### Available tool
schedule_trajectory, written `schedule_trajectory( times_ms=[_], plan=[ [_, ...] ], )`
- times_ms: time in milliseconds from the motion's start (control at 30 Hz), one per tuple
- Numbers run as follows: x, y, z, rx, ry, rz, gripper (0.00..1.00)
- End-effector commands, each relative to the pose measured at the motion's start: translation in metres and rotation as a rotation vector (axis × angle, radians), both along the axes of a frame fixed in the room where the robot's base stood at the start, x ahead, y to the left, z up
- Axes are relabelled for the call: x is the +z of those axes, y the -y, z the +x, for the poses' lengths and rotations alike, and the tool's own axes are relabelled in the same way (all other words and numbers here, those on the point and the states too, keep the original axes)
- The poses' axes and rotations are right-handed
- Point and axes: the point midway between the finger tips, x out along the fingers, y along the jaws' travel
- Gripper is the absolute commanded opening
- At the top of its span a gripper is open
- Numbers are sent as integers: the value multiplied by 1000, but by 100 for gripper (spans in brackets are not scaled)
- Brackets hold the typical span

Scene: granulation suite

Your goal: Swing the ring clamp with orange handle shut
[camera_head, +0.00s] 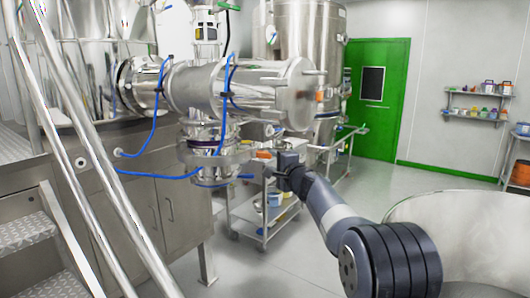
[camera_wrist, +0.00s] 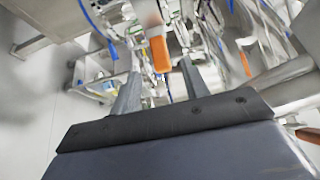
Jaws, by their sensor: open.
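The orange handle (camera_head: 263,154) sticks out to the right from the metal ring clamp (camera_head: 205,158) around the vertical pipe under the horizontal steel vessel. I cannot tell how far the clamp stands open. My gripper (camera_head: 278,163) is at the right of the handle, close to its outer end. In the wrist view an orange handle (camera_wrist: 160,54) shows ahead, between the two fingertips of my open gripper (camera_wrist: 159,72). I cannot tell whether a finger touches it. A second orange part (camera_wrist: 245,62) shows to the right in the wrist view.
The horizontal steel vessel (camera_head: 245,88) with blue hoses hangs above my gripper. A steel cart (camera_head: 265,215) stands behind and below it. Stairs with rails (camera_head: 95,150) are at the left, a large round vessel (camera_head: 460,225) at the right. Open floor lies toward the green door (camera_head: 378,98).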

Motion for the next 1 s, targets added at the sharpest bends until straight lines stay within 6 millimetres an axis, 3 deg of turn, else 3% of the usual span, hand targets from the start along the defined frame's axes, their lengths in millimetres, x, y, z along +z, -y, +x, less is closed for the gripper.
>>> schedule_trajectory(
  times_ms=[200,500,1000],
  plan=[
    [4,-15,30,1,-2,0,44],
    [3,-29,59,0,-2,-1,44],
    [0,-33,67,0,0,-1,44]
  ],
)
